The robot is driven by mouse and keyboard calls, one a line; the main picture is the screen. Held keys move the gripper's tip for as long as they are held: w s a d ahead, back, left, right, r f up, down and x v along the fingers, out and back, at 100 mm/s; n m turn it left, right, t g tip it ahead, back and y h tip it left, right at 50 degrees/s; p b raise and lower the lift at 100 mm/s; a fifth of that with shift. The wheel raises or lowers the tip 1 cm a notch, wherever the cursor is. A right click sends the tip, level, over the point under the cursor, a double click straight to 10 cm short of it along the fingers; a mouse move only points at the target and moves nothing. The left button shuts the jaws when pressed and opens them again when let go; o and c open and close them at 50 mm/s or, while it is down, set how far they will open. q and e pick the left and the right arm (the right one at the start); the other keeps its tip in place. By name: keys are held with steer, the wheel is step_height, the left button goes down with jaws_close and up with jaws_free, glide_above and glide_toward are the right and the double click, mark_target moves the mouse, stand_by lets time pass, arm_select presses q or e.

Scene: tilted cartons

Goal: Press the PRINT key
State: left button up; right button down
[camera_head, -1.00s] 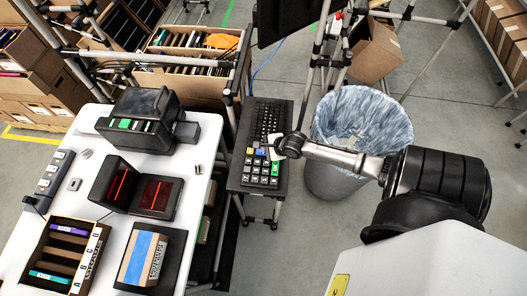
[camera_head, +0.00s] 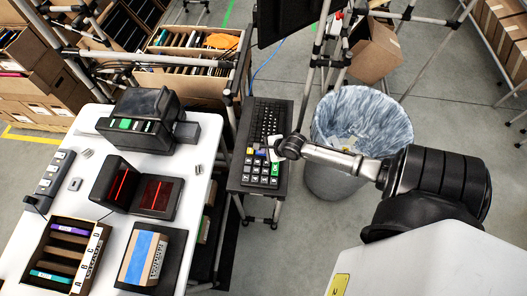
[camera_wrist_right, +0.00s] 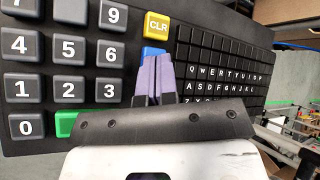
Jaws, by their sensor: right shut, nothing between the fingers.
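A black keyboard (camera_head: 265,115) with a number pad stands on a narrow stand right of the white table; it also shows in the right wrist view (camera_wrist_right: 95,18). Its pad has grey number keys, a yellow CLR key (camera_wrist_right: 157,26), a blue key (camera_wrist_right: 151,52) and a green key (camera_wrist_right: 66,123). I cannot read a PRINT label; the blue key is partly behind my fingers and the green key partly behind the gripper body. My right gripper (camera_wrist_right: 154,66) is shut and empty, its purple fingertips over the pad near the blue key. Touching or apart, I cannot tell. My left gripper is not in view.
The white table (camera_head: 205,150) holds a black machine (camera_head: 140,120), a red-lit scanner (camera_head: 155,195), a wooden tray (camera_head: 50,240) and a carton with blue tape (camera_head: 138,255). A lined bin (camera_head: 350,115) stands right of the keyboard. Stand poles rise behind it.

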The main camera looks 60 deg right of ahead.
steer(key=shift+f, duration=0.3)
steer(key=shift+r, duration=0.1)
stand_by(0.5)
steer(key=shift+r+p, duration=0.75)
steer(key=shift+p, duration=0.45)
steer(key=shift+r, duration=0.1)
step_height(320, 180, up, 5)
steer(key=p, duration=0.6)
stand_by(0.5)
